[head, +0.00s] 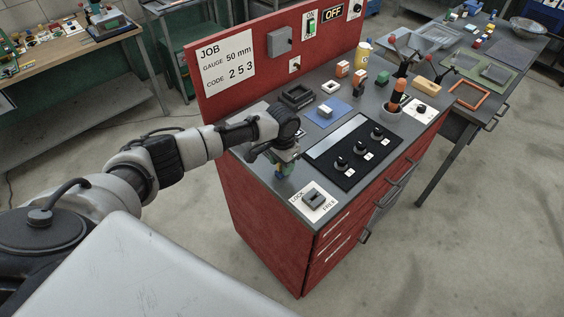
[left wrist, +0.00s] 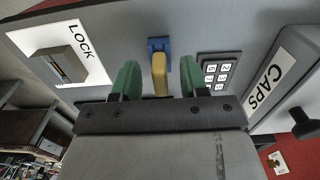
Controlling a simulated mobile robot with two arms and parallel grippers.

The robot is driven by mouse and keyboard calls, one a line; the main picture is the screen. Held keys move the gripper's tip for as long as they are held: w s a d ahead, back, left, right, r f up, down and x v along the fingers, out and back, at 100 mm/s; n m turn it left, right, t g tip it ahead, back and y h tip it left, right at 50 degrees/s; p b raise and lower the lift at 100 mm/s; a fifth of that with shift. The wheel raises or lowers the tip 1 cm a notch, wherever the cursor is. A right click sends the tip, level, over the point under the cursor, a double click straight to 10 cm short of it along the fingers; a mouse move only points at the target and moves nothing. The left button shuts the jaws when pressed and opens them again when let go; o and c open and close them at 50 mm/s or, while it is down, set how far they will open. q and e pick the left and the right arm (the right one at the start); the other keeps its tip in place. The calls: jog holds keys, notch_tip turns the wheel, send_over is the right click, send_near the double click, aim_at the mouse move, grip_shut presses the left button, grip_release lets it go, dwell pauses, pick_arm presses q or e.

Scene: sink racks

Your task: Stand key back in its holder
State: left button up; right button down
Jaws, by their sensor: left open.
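My left gripper (head: 284,170) is above the near left part of the grey bench top. In the left wrist view, its two green fingers (left wrist: 159,82) are apart. A small yellow piece (left wrist: 159,75) lies between them, with a gap on each side. It meets a small blue piece (left wrist: 159,45) just beyond the fingertips. These may be the key and its holder, but I cannot tell for sure. In the head view the gripper hides most of this spot. My right gripper is not in view.
A LOCK/FREE switch plate (head: 315,201) sits close by at the bench's front corner. A dark panel with knobs (head: 352,150) lies to the right. A cup with an orange-handled tool (head: 398,92) stands farther back. A red back panel (head: 240,90) rises behind.

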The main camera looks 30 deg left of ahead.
pick_arm(q)
notch_tip(320, 180, up, 9)
jog(key=b, duration=0.2)
jog(key=shift+r+b, duration=0.2)
jog(key=shift+b, duration=0.1)
jog(key=shift+r, duration=0.7)
